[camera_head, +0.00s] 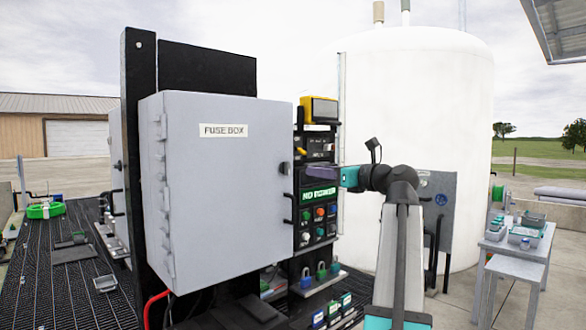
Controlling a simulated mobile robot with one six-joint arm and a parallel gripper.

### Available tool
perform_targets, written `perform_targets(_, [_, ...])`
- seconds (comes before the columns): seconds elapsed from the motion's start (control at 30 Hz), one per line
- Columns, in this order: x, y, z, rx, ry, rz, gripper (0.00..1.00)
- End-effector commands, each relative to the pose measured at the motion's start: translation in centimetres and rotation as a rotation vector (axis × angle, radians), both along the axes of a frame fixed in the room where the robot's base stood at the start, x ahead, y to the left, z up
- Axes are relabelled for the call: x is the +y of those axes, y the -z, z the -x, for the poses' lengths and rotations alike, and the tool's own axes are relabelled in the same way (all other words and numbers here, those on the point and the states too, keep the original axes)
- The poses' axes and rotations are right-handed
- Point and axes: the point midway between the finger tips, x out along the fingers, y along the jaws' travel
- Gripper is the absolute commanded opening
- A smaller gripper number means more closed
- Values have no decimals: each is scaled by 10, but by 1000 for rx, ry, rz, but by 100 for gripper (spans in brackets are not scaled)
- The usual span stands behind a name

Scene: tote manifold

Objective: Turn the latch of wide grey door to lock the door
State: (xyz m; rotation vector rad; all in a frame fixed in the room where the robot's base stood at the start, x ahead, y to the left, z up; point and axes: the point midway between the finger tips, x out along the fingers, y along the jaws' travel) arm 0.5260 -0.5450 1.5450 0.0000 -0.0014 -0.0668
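The wide grey door (222,190) is the front of a box with a "FUSE BOX" label (223,130). It looks closed, with hinges along its left side. A small dark latch (285,168) sits at the door's right edge, about halfway up; its exact angle is too small to tell. My gripper (309,174) reaches in from the right, level with the latch and a short way right of it. A gap seems to show between them, but depth is unclear. The fingers are small and seen from the side, so their opening cannot be made out.
A black control panel (318,213) with coloured buttons stands behind and right of the box, with a yellow device (319,110) on top. A dark handle (288,208) is below the latch. Padlocks (307,277) hang below the panel. A large white tank (420,110) stands behind my arm.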

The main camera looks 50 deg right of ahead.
Motion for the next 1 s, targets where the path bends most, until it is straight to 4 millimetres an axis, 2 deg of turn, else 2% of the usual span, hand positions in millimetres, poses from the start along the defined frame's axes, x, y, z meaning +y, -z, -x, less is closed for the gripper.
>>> perform_targets(0.7, [-8,-2,-99,1,1,-1,30])
perform_targets(1.0, [-10,0,-119,1,3,0,30])
